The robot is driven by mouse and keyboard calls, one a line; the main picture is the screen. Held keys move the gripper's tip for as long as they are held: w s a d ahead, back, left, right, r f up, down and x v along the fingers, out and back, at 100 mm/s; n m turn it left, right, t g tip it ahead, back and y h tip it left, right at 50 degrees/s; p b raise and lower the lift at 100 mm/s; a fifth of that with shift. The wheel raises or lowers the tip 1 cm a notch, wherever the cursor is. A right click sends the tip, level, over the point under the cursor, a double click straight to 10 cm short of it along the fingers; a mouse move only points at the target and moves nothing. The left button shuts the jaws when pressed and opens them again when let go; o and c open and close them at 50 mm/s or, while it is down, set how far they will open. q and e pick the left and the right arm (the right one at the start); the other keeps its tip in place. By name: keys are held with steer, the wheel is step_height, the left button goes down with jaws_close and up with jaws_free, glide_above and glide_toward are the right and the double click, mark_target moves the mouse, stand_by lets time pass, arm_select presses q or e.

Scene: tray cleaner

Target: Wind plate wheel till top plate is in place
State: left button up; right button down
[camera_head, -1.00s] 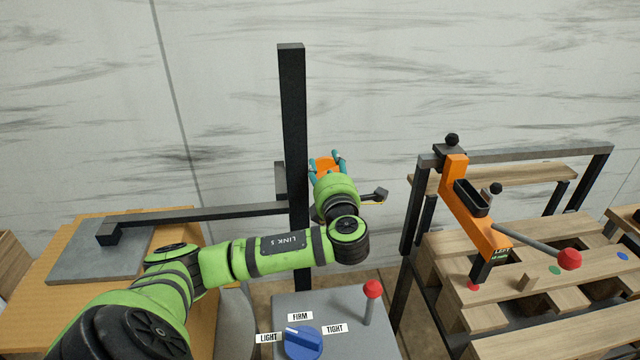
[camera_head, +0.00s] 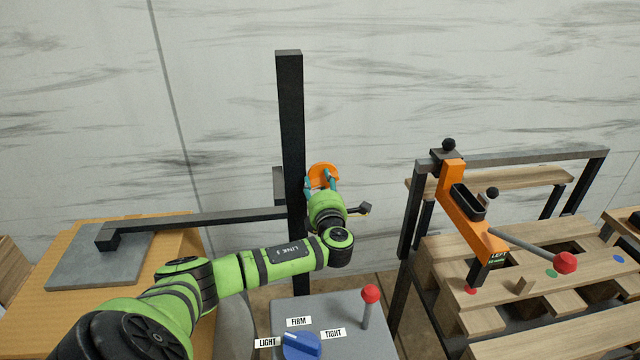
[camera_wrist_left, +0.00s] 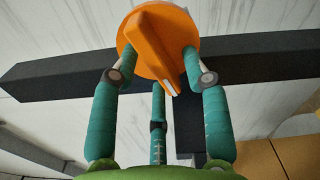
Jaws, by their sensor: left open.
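The orange plate wheel (camera_head: 323,170) sits on the black upright post (camera_head: 291,120). It also shows in the left wrist view (camera_wrist_left: 148,40) as a round disc with a raised ridge handle. My open left gripper (camera_head: 320,184) is just below and in front of it. In the left wrist view, its teal fingers (camera_wrist_left: 160,72) spread around the ridge, two at its sides and one below; I cannot tell whether they touch. The grey top plate (camera_head: 75,262) is at the left, by the end of the black horizontal arm (camera_head: 200,219). My right gripper is not in view.
A grey box top (camera_head: 345,320) has a blue LIGHT/FIRM/TIGHT dial (camera_head: 303,346) and a red-knobbed lever (camera_head: 369,300). An orange tool (camera_head: 470,215) with a lever stands over wooden slats (camera_head: 560,300) at right. The wall behind is clear.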

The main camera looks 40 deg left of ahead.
arm_select(q)
jaws_close()
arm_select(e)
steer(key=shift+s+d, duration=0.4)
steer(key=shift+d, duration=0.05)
